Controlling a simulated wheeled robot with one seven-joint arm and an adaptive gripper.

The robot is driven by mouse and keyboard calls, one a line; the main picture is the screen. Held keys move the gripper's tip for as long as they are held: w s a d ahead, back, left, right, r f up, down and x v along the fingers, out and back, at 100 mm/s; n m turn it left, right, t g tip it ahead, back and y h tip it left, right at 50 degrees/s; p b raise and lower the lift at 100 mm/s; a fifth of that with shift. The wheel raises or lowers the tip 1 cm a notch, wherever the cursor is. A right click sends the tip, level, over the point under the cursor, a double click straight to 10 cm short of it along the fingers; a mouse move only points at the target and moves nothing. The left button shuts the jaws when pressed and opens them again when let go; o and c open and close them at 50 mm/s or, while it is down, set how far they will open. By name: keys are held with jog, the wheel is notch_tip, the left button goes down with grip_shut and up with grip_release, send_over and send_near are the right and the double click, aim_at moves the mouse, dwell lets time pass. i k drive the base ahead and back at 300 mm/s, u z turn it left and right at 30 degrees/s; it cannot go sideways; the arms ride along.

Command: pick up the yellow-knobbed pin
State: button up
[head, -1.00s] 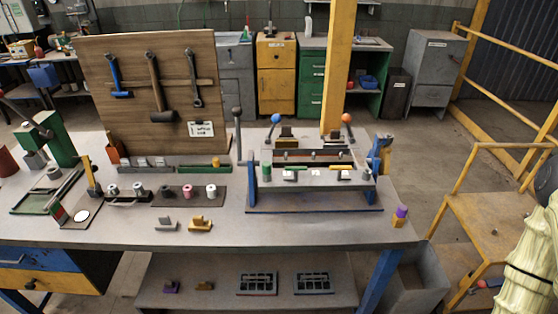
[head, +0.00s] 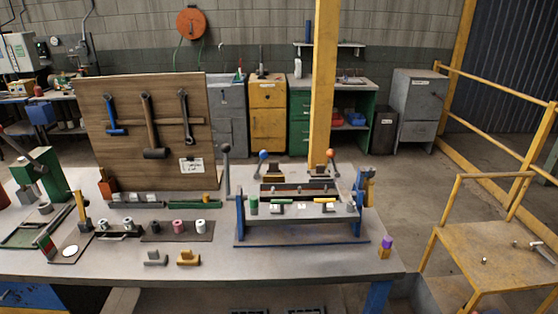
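I cannot pick out the yellow-knobbed pin with certainty. A small yellow bar-like piece (head: 324,200) lies at the front of the blue-framed fixture (head: 300,239), right of a green cylinder (head: 253,205). Another small yellow spot (head: 206,198) sits at the right end of a green strip below the tool board. These parts are too small to tell whether either is a knob on a pin. My gripper is not in view.
The fixture stands on a grey workbench (head: 220,262). Two ball-topped levers, blue (head: 263,155) and orange (head: 330,154), rise behind it. A purple-topped block (head: 386,243) is near the bench's right edge. A yellow platform (head: 500,262) with rails stands right; a yellow post (head: 324,80) stands behind.

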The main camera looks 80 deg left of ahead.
aim_at(206, 195)
jog(key=z, duration=0.3)
jog(key=k, duration=2.05)
jog(key=u, duration=1.25)
